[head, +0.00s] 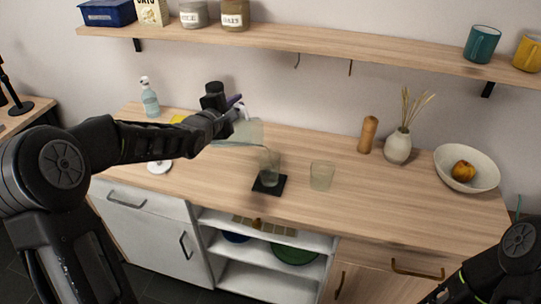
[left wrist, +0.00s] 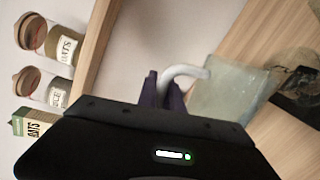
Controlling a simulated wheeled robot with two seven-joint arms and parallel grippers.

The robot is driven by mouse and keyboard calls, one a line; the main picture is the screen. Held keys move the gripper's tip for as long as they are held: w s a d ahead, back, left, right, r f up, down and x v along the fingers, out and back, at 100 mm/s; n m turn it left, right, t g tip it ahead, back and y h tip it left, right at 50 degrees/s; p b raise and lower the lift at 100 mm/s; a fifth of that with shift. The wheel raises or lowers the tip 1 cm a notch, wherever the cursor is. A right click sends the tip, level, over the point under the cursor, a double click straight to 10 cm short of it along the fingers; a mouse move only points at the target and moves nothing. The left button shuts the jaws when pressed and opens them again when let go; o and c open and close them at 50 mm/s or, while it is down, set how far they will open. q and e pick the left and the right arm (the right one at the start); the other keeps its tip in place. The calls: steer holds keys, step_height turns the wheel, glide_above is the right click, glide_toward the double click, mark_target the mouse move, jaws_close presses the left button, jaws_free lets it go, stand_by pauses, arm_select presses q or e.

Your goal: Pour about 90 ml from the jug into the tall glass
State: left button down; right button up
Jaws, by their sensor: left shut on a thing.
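My left gripper (head: 236,104) is shut on the white handle of the jug and holds it above the counter. The translucent jug (head: 240,132) is tilted well over, its mouth end toward the tall glass (head: 268,166). The glass stands upright on a black square pad (head: 269,185), with the jug's low end close above it. In the left wrist view the purple gripper fingers (left wrist: 163,92) are at the jug's handle, and the jug body (left wrist: 230,92) is right of them. I cannot make out the liquid levels or a stream clearly. My right gripper is out of view.
A shorter glass (head: 321,176) stands right of the pad. A pepper mill (head: 367,135), a vase (head: 398,147) and a bowl (head: 466,169) with fruit are farther right. A soap bottle (head: 149,101) is back left. A wall shelf (head: 330,43) runs above. The counter's front right is clear.

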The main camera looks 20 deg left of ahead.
arm_select(q)
steer(key=shift+d+r+m, duration=0.3)
steer(key=shift+d, duration=0.25)
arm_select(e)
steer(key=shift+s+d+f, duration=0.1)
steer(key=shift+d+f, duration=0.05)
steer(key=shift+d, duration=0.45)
